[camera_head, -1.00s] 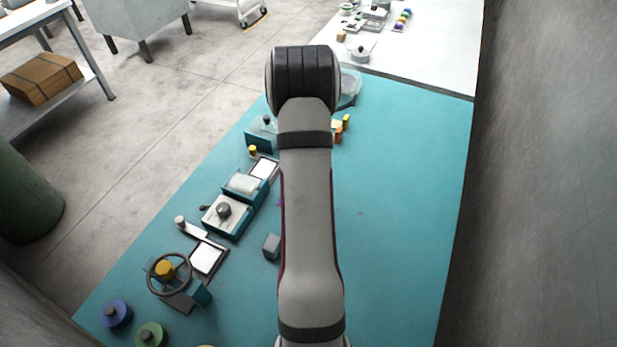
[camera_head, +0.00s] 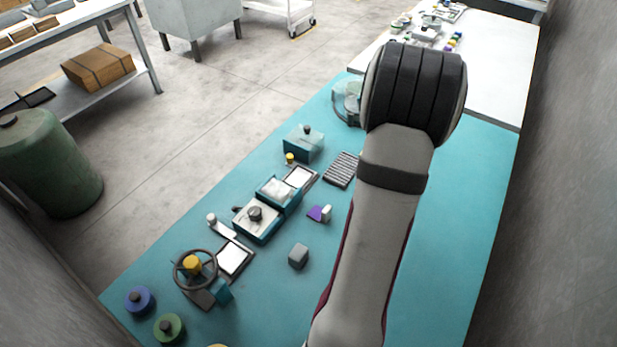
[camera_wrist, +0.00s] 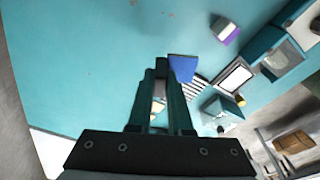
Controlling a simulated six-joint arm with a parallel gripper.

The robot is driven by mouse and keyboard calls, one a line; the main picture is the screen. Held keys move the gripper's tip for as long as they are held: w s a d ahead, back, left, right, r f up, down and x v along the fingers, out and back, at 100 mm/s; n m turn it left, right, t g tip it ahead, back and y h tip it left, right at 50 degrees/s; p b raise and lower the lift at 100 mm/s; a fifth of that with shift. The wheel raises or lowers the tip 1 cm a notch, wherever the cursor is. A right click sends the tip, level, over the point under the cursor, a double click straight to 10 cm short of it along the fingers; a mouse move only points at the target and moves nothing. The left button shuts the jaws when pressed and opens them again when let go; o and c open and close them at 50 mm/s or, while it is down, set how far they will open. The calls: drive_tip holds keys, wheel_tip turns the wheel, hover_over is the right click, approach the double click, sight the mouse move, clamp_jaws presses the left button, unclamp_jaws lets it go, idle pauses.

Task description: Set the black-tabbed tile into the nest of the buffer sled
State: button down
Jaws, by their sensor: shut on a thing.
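In the wrist view my gripper (camera_wrist: 166,72) is shut on a blue tile (camera_wrist: 184,68), which juts out at the fingertips. Its tab is hidden by the fingers. In the head view my arm hides gripper and tile. The teal machine has a flat dark-framed white plate (camera_head: 298,177) at its far end and another (camera_head: 234,258) at its near end. The far plate also shows in the wrist view (camera_wrist: 236,79), right of the fingertips and apart from the tile. I cannot tell which part is the sled's nest.
A striped rack (camera_head: 342,169) lies right of the far plate. A purple block with a white part (camera_head: 319,213) and a grey block (camera_head: 299,255) lie on the teal table. A teal box (camera_head: 303,142) stands behind. A handwheel (camera_head: 195,268) stands at near left.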

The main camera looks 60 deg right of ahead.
drive_tip(key=w+d+n+t+y, duration=0.1)
drive_tip(key=w+d+n+y, duration=0.1)
drive_tip(key=w+n, duration=0.95)
drive_tip(key=n, duration=0.2)
hover_over(301, 172)
drive_tip(key=shift+m, duration=0.25)
drive_tip(key=f, duration=0.6)
drive_tip(key=shift+s+a, duration=0.1)
drive_tip(key=shift+s, duration=0.3)
wheel_tip(301, 172, down, 4)
drive_tip(key=shift+w+r, duration=0.1)
drive_tip(key=c, duration=1.3)
unclamp_jaws()
drive_tip(key=shift+f, duration=0.25)
drive_tip(key=o, duration=0.5)
drive_tip(key=shift+c, duration=0.2)
